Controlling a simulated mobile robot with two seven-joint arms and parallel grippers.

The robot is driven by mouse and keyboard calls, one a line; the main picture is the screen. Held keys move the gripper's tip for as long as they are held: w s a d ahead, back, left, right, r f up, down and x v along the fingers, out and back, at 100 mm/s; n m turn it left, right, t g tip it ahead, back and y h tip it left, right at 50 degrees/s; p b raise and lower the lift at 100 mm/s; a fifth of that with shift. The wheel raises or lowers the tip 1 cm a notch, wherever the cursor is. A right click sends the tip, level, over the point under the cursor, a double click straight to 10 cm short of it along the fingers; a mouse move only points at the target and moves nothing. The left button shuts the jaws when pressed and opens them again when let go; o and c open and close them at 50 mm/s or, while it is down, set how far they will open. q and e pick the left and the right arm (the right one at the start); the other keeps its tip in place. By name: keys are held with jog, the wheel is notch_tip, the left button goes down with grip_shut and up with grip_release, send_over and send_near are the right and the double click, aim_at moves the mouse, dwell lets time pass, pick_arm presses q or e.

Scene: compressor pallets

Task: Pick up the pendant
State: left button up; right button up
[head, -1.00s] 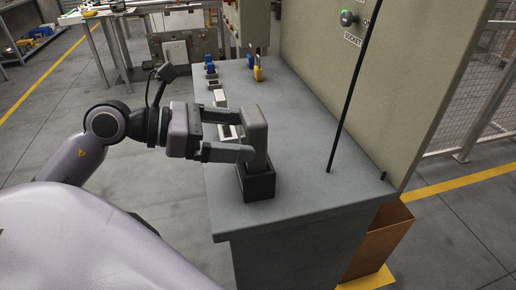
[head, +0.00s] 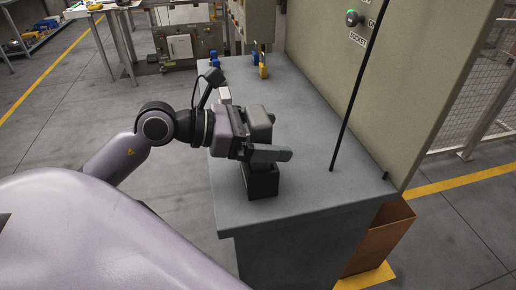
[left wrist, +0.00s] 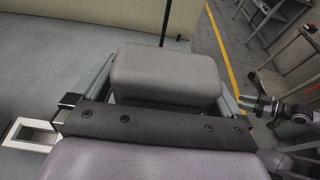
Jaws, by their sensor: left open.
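The pendant (head: 257,119) is a grey, blocky handset that stands upright in a small black holder (head: 262,184) near the counter's front end. My left gripper (head: 266,142) is open at the pendant, with the near finger in front of it; the far finger is hidden in the head view. In the left wrist view the pendant's grey top (left wrist: 165,72) lies between the two fingers, and contact cannot be made out. A dark gripper-like shape (left wrist: 272,108) at the right edge of that view looks like my right gripper; its jaws are unclear.
The grey counter (head: 310,130) is clear to the right of the holder. A thin black rod (head: 350,110) rises from it before the beige cabinet (head: 420,70). Blue and yellow padlocks (head: 263,68) stand at the far end. A brown bin (head: 378,240) is beside the counter.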

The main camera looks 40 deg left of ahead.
pick_arm(q)
jog(key=shift+c, duration=0.3)
jog(key=c, duration=1)
jog(key=shift+r, duration=0.1)
jog(key=shift+c, duration=0.9)
jog(key=shift+r, duration=0.1)
